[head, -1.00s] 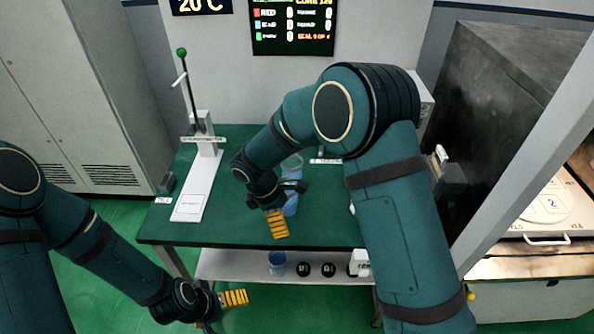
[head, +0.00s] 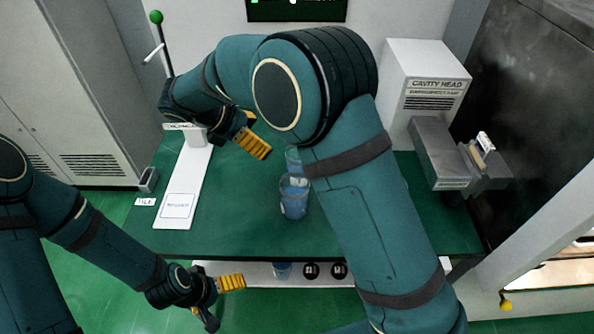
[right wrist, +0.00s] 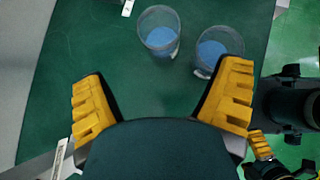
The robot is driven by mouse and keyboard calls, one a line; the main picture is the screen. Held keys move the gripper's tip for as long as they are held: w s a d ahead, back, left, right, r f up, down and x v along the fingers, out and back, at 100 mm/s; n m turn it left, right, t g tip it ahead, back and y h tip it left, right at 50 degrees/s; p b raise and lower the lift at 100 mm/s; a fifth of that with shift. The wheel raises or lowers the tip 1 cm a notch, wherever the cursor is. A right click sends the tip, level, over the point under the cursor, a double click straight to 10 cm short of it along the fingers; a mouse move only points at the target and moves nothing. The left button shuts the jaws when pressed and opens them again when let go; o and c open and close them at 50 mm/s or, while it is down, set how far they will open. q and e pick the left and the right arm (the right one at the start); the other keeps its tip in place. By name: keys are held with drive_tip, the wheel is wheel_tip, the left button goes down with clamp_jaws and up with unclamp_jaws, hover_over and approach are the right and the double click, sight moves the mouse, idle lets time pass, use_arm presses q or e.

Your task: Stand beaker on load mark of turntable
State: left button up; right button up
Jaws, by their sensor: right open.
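Two clear beakers with blue liquid stand upright on the green bench. The nearer beaker (head: 294,199) shows fully in the head view; the other beaker (head: 292,160) is partly hidden behind it and my arm. In the right wrist view, one beaker (right wrist: 160,34) lies ahead between the finger lines and one (right wrist: 215,52) beyond the right finger. My right gripper (head: 250,132) is open and empty, left of the beakers; it also shows in the right wrist view (right wrist: 163,92). My left gripper (head: 220,299) is open and empty, low before the bench. I cannot make out the turntable or its load mark.
A white base plate with a green-knobbed lever (head: 157,18) is on the left of the bench. A grey-white cavity head box (head: 424,75) stands at the back right.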

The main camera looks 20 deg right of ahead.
drive_tip(key=b+x, duration=0.2)
drive_tip(key=x, duration=1.1)
drive_tip(key=shift+w+d, duration=0.2)
drive_tip(key=shift+d, duration=0.25)
drive_tip(key=c, duration=1.1)
